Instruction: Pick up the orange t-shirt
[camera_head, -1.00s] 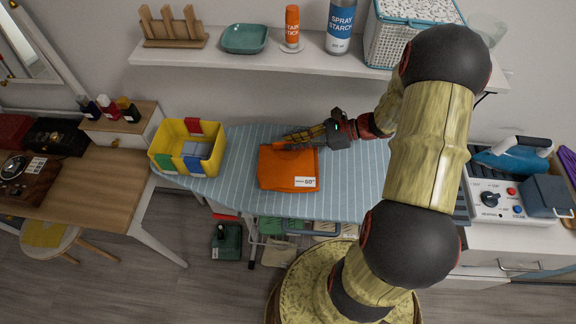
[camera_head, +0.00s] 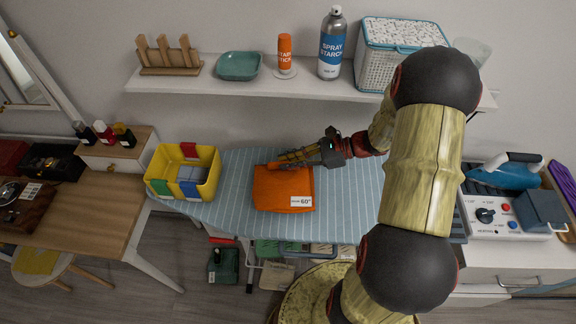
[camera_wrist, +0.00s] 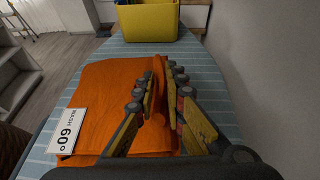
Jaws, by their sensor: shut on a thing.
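The orange t-shirt (camera_head: 284,190) lies folded on the striped ironing board (camera_head: 345,210), with a white label reading "60°" at its lower right corner. My gripper (camera_head: 283,161) is at the t-shirt's far edge, reaching in from the right. In the wrist view, my gripper (camera_wrist: 158,84) has a raised fold of the orange t-shirt (camera_wrist: 105,85) pinched between its fingers. The rest of the t-shirt spreads to the left of the fingers and appears to lie on the board. The label shows at the left in that view.
A yellow bin (camera_head: 206,187) with coloured tabs stands on the board's left end. Above the board, a white shelf (camera_head: 300,82) holds a spray starch can (camera_head: 332,45), an orange stick (camera_head: 284,52), a teal dish (camera_head: 239,65) and a basket (camera_head: 388,65). A wall is close behind.

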